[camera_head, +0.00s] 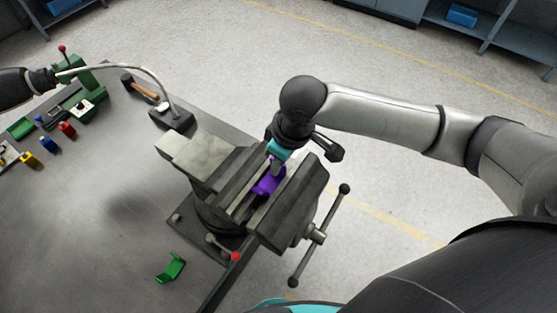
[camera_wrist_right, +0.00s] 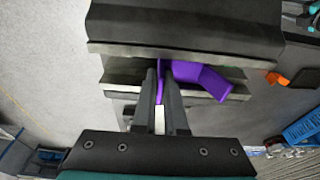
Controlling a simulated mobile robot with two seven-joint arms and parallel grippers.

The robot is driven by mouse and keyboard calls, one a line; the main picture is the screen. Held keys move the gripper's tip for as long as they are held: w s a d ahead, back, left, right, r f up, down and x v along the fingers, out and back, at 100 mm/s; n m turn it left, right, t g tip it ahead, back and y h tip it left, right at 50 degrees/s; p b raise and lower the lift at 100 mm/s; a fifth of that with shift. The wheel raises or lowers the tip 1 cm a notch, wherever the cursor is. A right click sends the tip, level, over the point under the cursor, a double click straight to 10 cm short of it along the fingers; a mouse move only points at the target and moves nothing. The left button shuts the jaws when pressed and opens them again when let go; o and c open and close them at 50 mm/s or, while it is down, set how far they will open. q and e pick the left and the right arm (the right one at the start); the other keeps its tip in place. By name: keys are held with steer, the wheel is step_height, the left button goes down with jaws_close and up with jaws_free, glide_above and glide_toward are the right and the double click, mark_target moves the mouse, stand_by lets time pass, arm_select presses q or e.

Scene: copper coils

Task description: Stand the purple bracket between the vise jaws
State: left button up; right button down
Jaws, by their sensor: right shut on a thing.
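The purple bracket (camera_head: 267,183) sits in the gap between the jaws of the grey bench vise (camera_head: 200,160). In the right wrist view, one flange of the bracket (camera_wrist_right: 203,76) spreads to the right, and a thin upright part is between my fingertips. My right gripper (camera_head: 276,163) reaches down over the vise gap and is shut on the bracket; its fingers also show in the right wrist view (camera_wrist_right: 161,92). Whether the bracket touches either jaw or the bottom of the gap I cannot tell. My left gripper (camera_head: 48,78) is at the far left edge, its fingers not clear.
A green bracket (camera_head: 171,267) lies on the table in front of the vise. The vise handle (camera_head: 318,236) sticks out at the right. A hammer (camera_head: 141,88), a lamp with a bent neck (camera_head: 150,71) and several small coloured parts are on the left side.

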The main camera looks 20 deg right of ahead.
stand_by(0.4)
steer(key=c, duration=0.9)
jaws_free()
steer(key=shift+r, duration=4)
